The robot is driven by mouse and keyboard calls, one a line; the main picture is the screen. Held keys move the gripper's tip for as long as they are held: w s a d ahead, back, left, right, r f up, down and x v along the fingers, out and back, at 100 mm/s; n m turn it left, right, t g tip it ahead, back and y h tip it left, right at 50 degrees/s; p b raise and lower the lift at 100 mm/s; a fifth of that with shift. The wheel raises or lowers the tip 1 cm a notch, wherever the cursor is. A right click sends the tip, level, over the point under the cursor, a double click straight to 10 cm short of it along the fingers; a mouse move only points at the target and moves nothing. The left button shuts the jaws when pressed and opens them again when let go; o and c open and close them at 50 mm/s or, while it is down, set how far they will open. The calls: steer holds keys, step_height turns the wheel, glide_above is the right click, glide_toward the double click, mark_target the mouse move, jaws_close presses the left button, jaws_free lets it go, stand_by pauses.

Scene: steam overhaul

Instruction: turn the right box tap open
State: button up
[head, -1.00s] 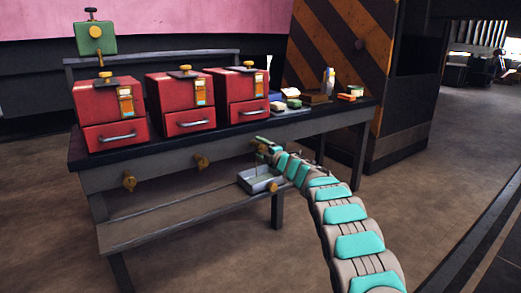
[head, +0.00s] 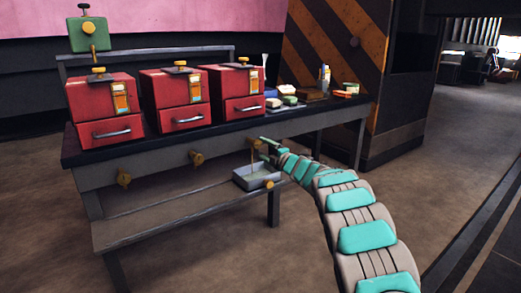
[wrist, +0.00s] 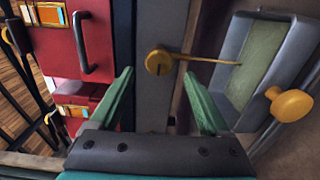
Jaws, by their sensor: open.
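The right red box (head: 243,105) stands on the bench, a drawer in its front. Below it a brass tap (head: 254,145) sits on the bench's front rail. In the wrist view, the tap's round yellow knob (wrist: 158,62) lies between and just beyond the two green fingertips. A thin yellow line runs from the tap to a grey tray (wrist: 225,62); I cannot tell if it is a stream or a rod. My gripper (wrist: 158,82) is open and empty, facing the tap. In the head view my gripper (head: 268,146) is just right of the tap.
The middle tap (head: 196,158) and left tap (head: 123,177) sit along the same rail, under two more red boxes. The tray (head: 244,184), with a yellow knob (head: 269,184), stands on the lower shelf. Floor in front is clear.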

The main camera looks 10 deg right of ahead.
steer(key=shift+v, duration=0.9)
steer(key=shift+r, duration=0.1)
steer(key=s+d+r+m+g+h+p, duration=0.1)
steer(key=s+d+r+m+h+p, duration=0.1)
steer(key=s+d+r+m+h, duration=0.35)
steer(key=s+d+r+m+g+h+p, duration=0.2)
steer(key=s+d+r+m+h+p, duration=0.1)
steer(key=s+d+m+h, duration=0.45)
steer(key=s+d+f+m+g+p, duration=0.2)
steer(key=s+m+g, duration=0.3)
steer(key=s, duration=1.2)
steer(key=s+a+f+m+g+y+p, duration=0.1)
steer(key=s+a, duration=0.4)
steer(key=s, duration=0.9)
steer(key=s+a+f+m+g+y+p, duration=0.2)
steer(key=s+a+g, duration=0.3)
steer(key=s, duration=0.9)
steer(key=s+a+f+m+g+y+p, duration=0.1)
steer(key=s+a, duration=0.4)
steer(key=s, duration=0.9)
steer(key=f+m+g, duration=0.1)
steer(key=g, duration=0.1)
steer(key=shift+s+a+f+m+g+y, duration=0.15)
steer(key=shift+s+a+m+g+y, duration=0.15)
steer(key=shift+g+y, duration=0.1)
